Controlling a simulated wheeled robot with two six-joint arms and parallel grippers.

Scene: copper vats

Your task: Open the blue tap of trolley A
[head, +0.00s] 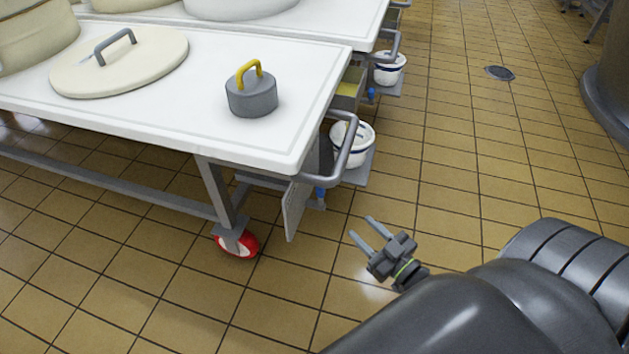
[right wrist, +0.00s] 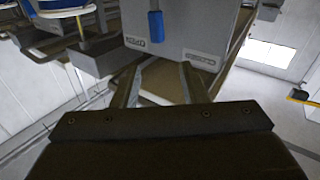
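A small blue tap (head: 320,193) shows low at the end of the near white-topped trolley (head: 305,140), below its grey handle (head: 345,150); most of it is hidden. A second blue tap (head: 371,94) shows on the trolley behind. I cannot read which trolley is A. My right gripper (head: 367,230) is open and empty above the floor, apart from the near trolley and to the right of its hanging plate. In the right wrist view a blue tap part (right wrist: 155,26) hangs by a grey box with unreadable labels, beyond my open fingers (right wrist: 160,85). My left gripper is not in view.
A white bucket (head: 352,150) stands on a side shelf near the near tap; another bucket (head: 388,68) is farther back. A grey weight with a yellow handle (head: 252,95) and a cream lid (head: 120,62) lie on the trolley top.

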